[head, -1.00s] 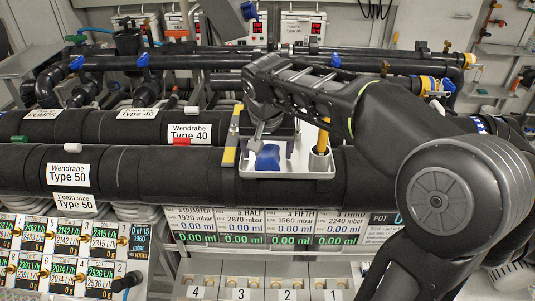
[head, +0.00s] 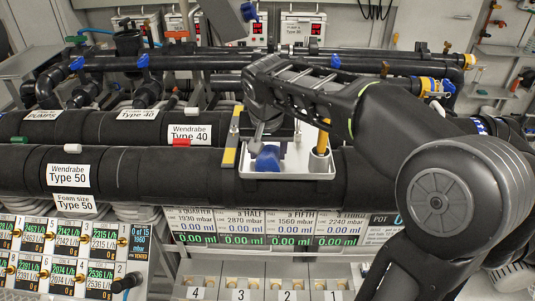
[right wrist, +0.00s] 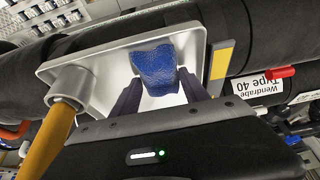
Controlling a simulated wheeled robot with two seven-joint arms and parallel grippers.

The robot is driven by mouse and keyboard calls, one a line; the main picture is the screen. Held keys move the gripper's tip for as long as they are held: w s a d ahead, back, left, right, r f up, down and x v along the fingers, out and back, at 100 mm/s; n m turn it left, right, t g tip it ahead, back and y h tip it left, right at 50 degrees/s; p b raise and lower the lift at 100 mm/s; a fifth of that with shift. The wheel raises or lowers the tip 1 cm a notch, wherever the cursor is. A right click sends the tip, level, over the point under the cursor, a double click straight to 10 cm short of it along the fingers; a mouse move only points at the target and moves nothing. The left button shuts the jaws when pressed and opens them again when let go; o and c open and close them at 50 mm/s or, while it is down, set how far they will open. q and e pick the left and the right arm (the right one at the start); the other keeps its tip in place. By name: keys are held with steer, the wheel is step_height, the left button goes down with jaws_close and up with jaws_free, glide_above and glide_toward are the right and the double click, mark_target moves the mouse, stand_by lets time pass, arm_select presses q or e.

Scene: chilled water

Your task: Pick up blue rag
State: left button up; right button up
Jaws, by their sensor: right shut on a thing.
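The blue rag (head: 267,159) is a small crumpled cloth in a white tray (head: 300,172) that sits on the black pipes. My right gripper (head: 262,140) reaches down over the tray from the right, and its fingertips are at the rag. In the right wrist view the rag (right wrist: 156,67) sits between the two dark fingers (right wrist: 160,88), which are shut on it. The tray's white floor shows around the rag. I cannot tell whether the rag still touches the floor. My left gripper is not in view.
A yellow-orange stick (head: 321,143) stands in a grey holder in the tray, right of the rag; it also shows in the right wrist view (right wrist: 48,138). A yellow-grey strip (head: 229,150) is at the tray's left. Gauge panels (head: 265,226) fill the front.

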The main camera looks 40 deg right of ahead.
mark_target(267, 152)
step_height(267, 152, up, 10)
stand_by(0.6)
steer(key=o, duration=0.8)
steer(key=c, duration=0.6)
steer(key=shift+c, duration=0.2)
